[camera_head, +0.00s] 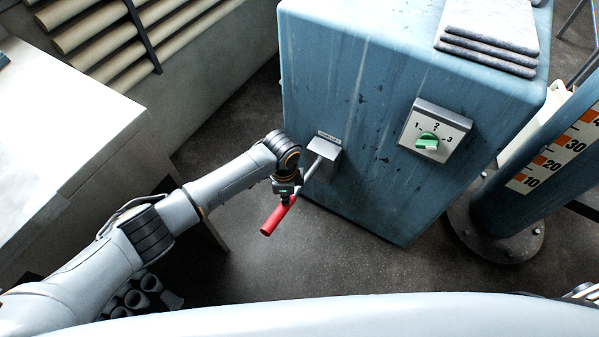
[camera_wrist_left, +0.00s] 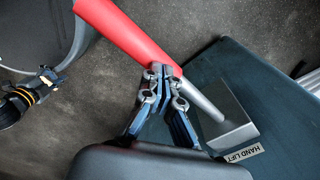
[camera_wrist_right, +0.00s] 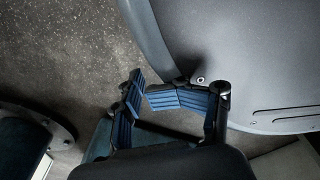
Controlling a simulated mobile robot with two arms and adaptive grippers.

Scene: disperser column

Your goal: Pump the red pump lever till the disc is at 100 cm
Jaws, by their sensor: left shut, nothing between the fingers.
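The pump lever has a red grip (camera_head: 272,221) on a grey rod that comes out of a bracket (camera_head: 322,150) on the blue cabinet. In the left wrist view the red grip (camera_wrist_left: 130,35) runs diagonally and its rod (camera_wrist_left: 203,104) leads to the bracket, labelled HAND LIFT. My left gripper (camera_head: 286,196) is shut and empty at the lever, where the grip meets the rod. Its fingertips (camera_wrist_left: 164,72) overlap the lever; contact is unclear. My right gripper (camera_wrist_right: 143,91) shows only in its own wrist view, with no object visible in it. The disc is not visible.
The blue cabinet (camera_head: 350,75) carries a green selector knob (camera_head: 427,141) marked 1, 2, 3. At right a blue column (camera_head: 505,212) bears a scale (camera_head: 545,160) showing 10 to 30 and upward. A white table (camera_head: 60,130) stands left. The floor before the cabinet is clear.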

